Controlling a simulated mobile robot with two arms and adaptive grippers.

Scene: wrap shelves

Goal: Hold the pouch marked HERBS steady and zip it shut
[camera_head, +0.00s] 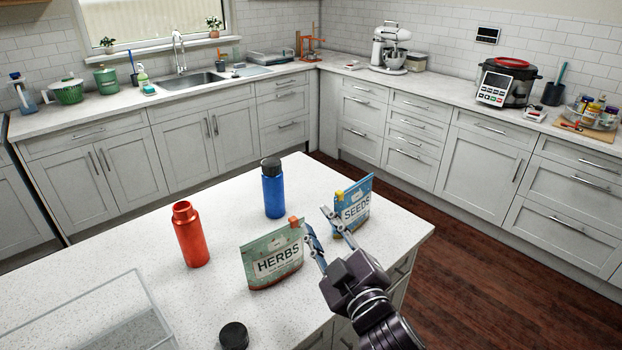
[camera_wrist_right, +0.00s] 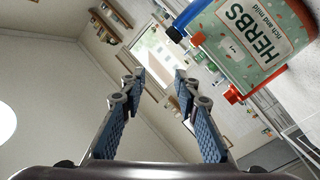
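The green HERBS pouch (camera_head: 270,262) stands upright on the white island top, with an orange-red slider (camera_head: 294,222) at the right end of its top edge. My right gripper (camera_head: 317,224) is open and empty, just right of the pouch's upper right corner and apart from it as far as I can tell. In the right wrist view its two blue-padded fingers (camera_wrist_right: 155,95) are spread with nothing between them. My left gripper is not in view.
A blue SEEDS pouch (camera_head: 352,208) stands close behind my right gripper. A red bottle (camera_head: 190,236) and a blue bottle (camera_head: 273,190) stand left and behind. A black lid (camera_head: 234,336) and a clear container (camera_head: 95,312) are at the front. The island's edge runs right of the gripper.

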